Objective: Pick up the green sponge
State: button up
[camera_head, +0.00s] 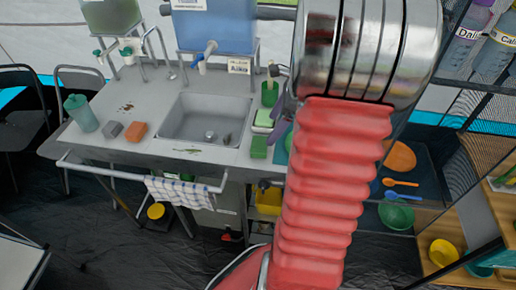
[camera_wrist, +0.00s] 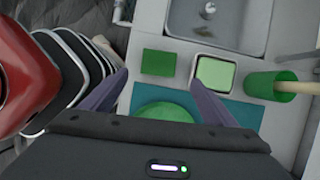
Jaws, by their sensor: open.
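The green sponge (camera_head: 259,147) is a flat green block on the grey counter, right of the sink. In the wrist view the green sponge (camera_wrist: 159,63) lies ahead of and between the purple fingertips. My gripper (camera_wrist: 158,82) is open and empty, its fingers spread wide to either side. It seems to be above the counter, and its height over the sponge is hard to tell. In the head view my arm hides most of the gripper; only purple finger parts show right beside the sponge.
A green cup (camera_wrist: 272,87) holds a handled tool. A round green dish (camera_wrist: 165,112) lies on a teal mat (camera_wrist: 243,113). The sink (camera_head: 207,120) holds small items. An orange sponge (camera_head: 137,131) lies left of it.

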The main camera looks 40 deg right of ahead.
send_over(261, 144)
jog(key=s+d, duration=0.2)
jog(key=shift+w+a+f, duration=0.1)
jog(key=shift+f, duration=0.95)
jog(key=shift+w+a+f, duration=0.1)
jog(key=shift+f, duration=0.95)
jog(key=shift+x, duration=2.6)
jog(key=shift+s+a, duration=0.1)
jog(key=shift+c, duration=0.5)
jog(key=c, duration=1)
notch_tip(261, 144, up, 10)
